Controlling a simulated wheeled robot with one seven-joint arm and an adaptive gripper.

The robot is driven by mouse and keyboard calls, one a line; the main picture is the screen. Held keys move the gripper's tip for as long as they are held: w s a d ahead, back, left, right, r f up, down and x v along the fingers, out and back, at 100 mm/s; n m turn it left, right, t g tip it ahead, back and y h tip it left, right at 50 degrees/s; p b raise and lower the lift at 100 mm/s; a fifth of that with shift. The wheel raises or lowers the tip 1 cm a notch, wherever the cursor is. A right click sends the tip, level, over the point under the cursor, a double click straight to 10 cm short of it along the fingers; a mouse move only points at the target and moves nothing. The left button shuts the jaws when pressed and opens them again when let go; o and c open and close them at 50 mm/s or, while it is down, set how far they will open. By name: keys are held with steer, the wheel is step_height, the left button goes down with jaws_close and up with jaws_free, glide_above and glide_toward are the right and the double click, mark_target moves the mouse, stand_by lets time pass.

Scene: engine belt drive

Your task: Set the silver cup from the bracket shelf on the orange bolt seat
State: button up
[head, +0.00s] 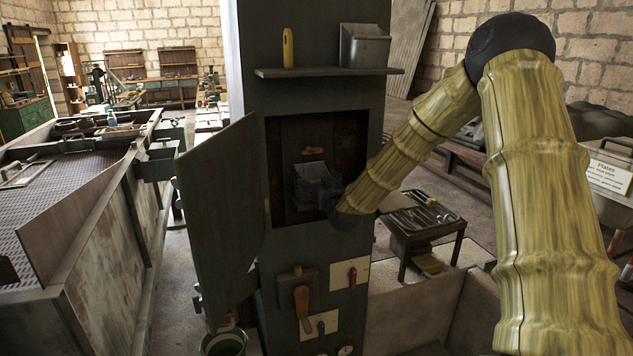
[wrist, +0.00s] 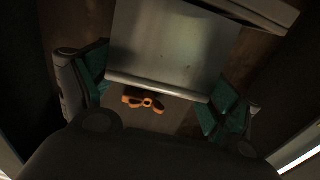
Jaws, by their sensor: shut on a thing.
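My gripper (head: 320,188) reaches into the open recess of the dark cabinet. In the wrist view its green-padded fingers (wrist: 157,95) stand on both sides of the silver cup (wrist: 172,45) and are shut on it. The cup also shows as a grey shape in the recess (head: 310,170), partly hidden by the gripper. The orange bolt seat (wrist: 143,102) shows just past the cup's rim in the wrist view. In the head view it is a small orange patch (head: 313,151) on the recess's back wall, above the cup. I cannot tell whether cup and seat touch.
The cabinet door (head: 222,215) stands open at the left. A shelf (head: 328,72) above the recess bears a yellow-handled thing (head: 288,48) and a grey metal bin (head: 364,46). Below the recess are a brown-handled lever (head: 302,308) and a red switch (head: 352,277).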

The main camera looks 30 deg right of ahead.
steer(key=shift+f, duration=0.25)
stand_by(0.3)
steer(key=o, duration=0.9)
steer(key=shift+s, duration=0.1)
